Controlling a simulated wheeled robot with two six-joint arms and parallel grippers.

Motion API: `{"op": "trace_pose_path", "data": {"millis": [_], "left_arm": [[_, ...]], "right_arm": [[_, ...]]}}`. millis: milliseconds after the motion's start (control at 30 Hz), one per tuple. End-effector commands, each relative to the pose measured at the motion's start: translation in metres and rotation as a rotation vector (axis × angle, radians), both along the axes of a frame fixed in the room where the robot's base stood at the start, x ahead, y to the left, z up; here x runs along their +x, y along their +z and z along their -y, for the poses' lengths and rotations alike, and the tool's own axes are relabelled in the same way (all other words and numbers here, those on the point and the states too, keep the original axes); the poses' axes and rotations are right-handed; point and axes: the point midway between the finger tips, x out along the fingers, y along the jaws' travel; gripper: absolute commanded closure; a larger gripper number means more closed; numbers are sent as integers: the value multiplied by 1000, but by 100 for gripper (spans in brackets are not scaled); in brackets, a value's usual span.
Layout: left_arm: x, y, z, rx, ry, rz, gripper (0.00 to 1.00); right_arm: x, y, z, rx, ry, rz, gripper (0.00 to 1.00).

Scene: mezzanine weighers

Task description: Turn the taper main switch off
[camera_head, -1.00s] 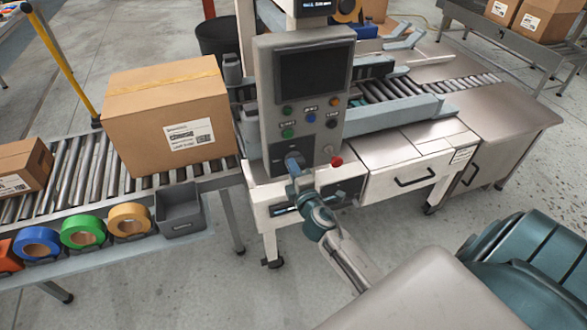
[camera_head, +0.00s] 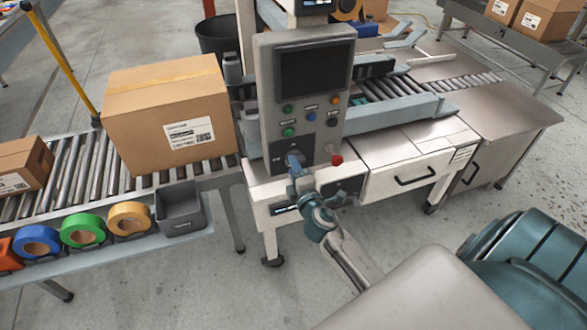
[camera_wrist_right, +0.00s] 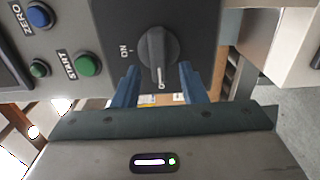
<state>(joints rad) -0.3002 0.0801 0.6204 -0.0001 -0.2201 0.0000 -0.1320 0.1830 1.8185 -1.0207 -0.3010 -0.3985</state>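The grey control panel (camera_head: 305,95) of the taper carries a dark rotary main switch (camera_wrist_right: 158,55) low on its face. In the right wrist view the switch's handle and white pointer line point down the picture, and the ON mark (camera_wrist_right: 125,50) is to its left. A second mark lies under the pointer's end, partly hidden. My right gripper (camera_wrist_right: 158,68) is open, with its two blue fingers apart on either side of the handle's lower end. Whether they touch it I cannot tell. In the head view this gripper (camera_head: 295,168) covers part of the switch. My left gripper is out of view.
A red knob (camera_head: 336,160) sits just right of the switch. Green, blue and orange buttons (camera_head: 310,117) are above it. A large carton (camera_head: 165,115) stands on the roller conveyor (camera_head: 75,185) at left. A drawer unit (camera_head: 405,175) is at right.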

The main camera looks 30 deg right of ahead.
Motion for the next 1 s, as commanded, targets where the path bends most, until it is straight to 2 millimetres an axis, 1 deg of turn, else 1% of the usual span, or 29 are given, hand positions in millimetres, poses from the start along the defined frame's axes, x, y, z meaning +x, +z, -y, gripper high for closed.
{"op": "trace_pose_path", "data": {"millis": [33, 167, 300, 400, 500, 600, 700, 1000], "left_arm": [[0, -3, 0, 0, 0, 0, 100], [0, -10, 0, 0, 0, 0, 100], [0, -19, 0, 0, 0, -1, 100], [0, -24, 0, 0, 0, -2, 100], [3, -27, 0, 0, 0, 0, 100], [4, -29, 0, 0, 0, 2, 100], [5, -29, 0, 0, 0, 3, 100], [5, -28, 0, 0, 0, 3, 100]], "right_arm": [[-7, -3, -2, 1, 0, -3, 62], [-30, -5, -7, 0, 0, -3, 62], [-58, -5, -14, 2, 0, -3, 62], [-75, -4, -18, 0, 0, -3, 62], [-87, -4, -21, -1, 0, -2, 62], [-95, -3, -23, 0, 0, -3, 62], [-99, -1, -24, -1, 0, -1, 62], [-99, -1, -24, -1, 0, -2, 62]]}}
